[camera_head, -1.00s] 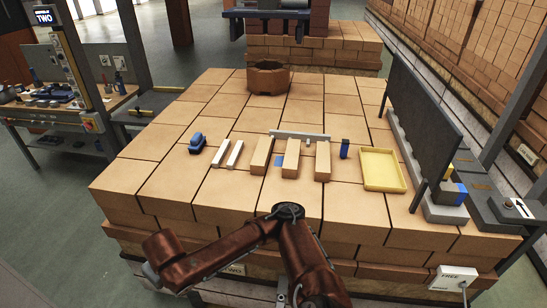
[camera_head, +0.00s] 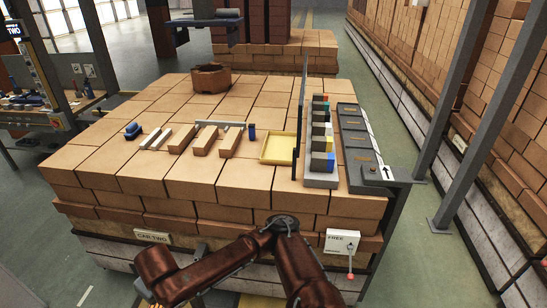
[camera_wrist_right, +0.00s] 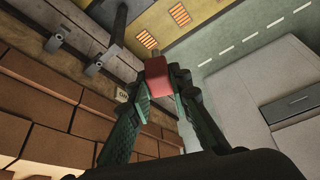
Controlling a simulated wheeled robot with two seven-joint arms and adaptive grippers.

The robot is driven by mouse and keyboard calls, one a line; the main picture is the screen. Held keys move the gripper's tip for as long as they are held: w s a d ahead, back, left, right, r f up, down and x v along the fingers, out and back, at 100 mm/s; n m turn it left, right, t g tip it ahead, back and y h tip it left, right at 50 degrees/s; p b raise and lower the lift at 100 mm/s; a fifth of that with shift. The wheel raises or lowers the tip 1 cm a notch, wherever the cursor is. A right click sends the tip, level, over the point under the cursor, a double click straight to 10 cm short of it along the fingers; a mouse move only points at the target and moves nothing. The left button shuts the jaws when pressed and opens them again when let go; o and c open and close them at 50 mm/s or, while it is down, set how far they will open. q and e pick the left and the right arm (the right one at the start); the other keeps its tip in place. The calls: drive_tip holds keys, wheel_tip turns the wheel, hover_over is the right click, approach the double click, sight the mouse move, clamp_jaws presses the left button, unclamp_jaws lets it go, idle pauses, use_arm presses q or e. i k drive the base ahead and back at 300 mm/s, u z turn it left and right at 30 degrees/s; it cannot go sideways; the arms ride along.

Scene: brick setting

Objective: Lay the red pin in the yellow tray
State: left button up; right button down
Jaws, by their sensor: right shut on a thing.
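The yellow tray (camera_head: 278,148) lies on the brick-topped table, right of the middle, and looks empty. My right gripper (camera_wrist_right: 158,88) is shut on the red pin (camera_wrist_right: 156,80) in the right wrist view. The pin sits between the fingertips, away from any surface, with the floor and the side of the brick stack beyond it. The fingers hide part of the pin. The pin does not show in the head view.
Left of the tray are a small blue block (camera_head: 252,132), several tan and white blocks, and a blue object (camera_head: 132,130). A dark upright panel with a rack of coloured blocks (camera_head: 320,145) stands right of the tray. A brown ring-shaped pot (camera_head: 210,78) is at the back.

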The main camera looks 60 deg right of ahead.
sight(283, 158)
drive_tip(key=k, duration=0.4)
drive_tip(key=z, duration=1.15)
drive_tip(key=i, duration=0.5)
